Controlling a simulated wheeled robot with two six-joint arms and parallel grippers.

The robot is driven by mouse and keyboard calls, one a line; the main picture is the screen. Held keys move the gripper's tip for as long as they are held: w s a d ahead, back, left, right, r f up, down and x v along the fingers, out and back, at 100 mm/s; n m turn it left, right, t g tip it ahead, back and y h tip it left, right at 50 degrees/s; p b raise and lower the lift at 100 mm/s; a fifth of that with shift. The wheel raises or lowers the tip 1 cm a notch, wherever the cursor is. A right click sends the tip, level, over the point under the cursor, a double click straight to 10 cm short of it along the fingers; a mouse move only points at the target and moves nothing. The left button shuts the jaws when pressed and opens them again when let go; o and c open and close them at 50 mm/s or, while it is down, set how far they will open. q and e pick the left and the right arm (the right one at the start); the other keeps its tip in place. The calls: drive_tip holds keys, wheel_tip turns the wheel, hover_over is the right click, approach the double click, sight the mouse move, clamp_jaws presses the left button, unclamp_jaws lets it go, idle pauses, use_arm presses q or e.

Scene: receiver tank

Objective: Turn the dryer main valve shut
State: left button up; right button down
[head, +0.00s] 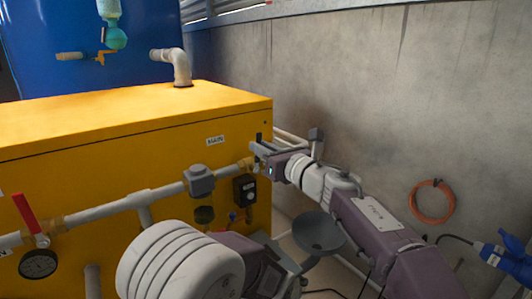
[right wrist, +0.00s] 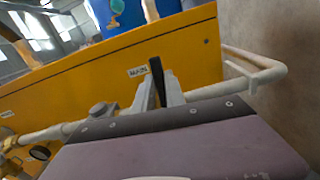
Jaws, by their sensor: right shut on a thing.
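The dryer is a yellow cabinet (head: 120,165) with a small "MAIN" label (head: 215,141) near its right end. The main valve's dark handle (right wrist: 157,80) stands roughly upright beside that label in the right wrist view. My right gripper (head: 258,150) is at the cabinet's right end, its two grey fingers (right wrist: 159,98) on either side of the handle and shut on it. In the head view only the handle's dark top (head: 258,137) shows above the fingers. The valve body is mostly hidden behind my gripper.
A grey pipe (head: 110,207) with a red-handled valve (head: 26,213) and a gauge (head: 39,263) runs along the cabinet front. A concrete wall (head: 400,100) stands close on the right, with an orange hose coil (head: 431,202). A blue tank (head: 40,40) stands behind.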

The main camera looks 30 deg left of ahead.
drive_tip(key=shift+s+a+f+n, duration=0.15)
drive_tip(key=shift+s+n, duration=0.15)
drive_tip(key=shift+n, duration=0.2)
drive_tip(key=c, duration=1.4)
unclamp_jaws()
drive_tip(key=b+v, duration=0.3)
drive_tip(key=v, duration=0.6)
